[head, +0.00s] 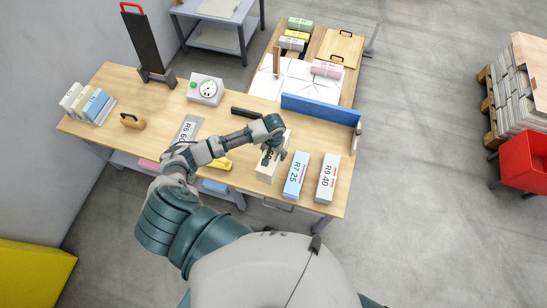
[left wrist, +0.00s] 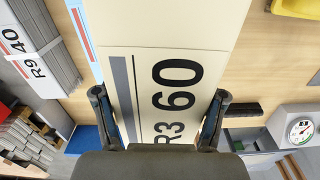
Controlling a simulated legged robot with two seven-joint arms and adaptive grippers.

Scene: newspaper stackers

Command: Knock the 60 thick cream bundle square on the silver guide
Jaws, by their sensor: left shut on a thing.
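The cream bundle (head: 264,172), marked R3 60, is at the right part of the wooden table in the head view. It also shows large in the left wrist view (left wrist: 175,35). My left gripper (head: 271,153) is shut on the bundle, with one finger (left wrist: 160,94) on each side of it. I cannot tell whether the bundle touches the table. A narrow silver piece (head: 356,139), perhaps the guide, stands at the right end of the blue fence (head: 318,109), apart from the bundle. My right gripper is not in view.
A blue R7 25 bundle (head: 295,174) and a white R9 40 bundle (head: 327,178) lie to the right of the cream one. A dial scale (head: 205,89) and a grey R6 60 bundle (head: 187,131) are to the left. A dark bar (head: 247,113) lies behind my gripper.

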